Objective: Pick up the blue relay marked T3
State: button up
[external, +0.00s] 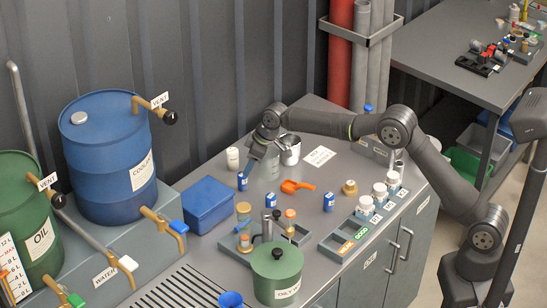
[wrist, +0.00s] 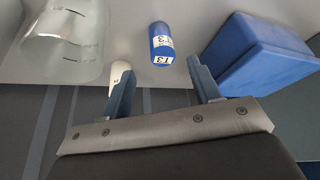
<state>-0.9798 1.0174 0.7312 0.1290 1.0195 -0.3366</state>
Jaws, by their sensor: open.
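The blue relay marked T3 (wrist: 161,44) shows in the wrist view, a small blue cylinder with a white label, ahead of my gripper (wrist: 159,68) and between the lines of its two fingers. The fingers are apart, with nothing held between them. In the external view a small blue relay (external: 242,182) stands on the bench just below my gripper (external: 251,165), between the blue box and the glass beaker. Its marking is too small to read there. Two more small blue relays stand farther right (external: 329,202) and nearer the front (external: 276,215).
The blue box (wrist: 268,55) is close to the right finger, also on the bench (external: 209,204). A clear beaker (wrist: 65,40) is at left. A white jar (wrist: 118,72) is partly hidden behind the left finger. An orange scoop (external: 297,186) lies to the right.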

aim_at(242, 180)
jog(key=x, duration=0.8)
jog(key=shift+a+f, duration=0.15)
jog(key=shift+f, duration=0.2)
jog(key=c, duration=1.1)
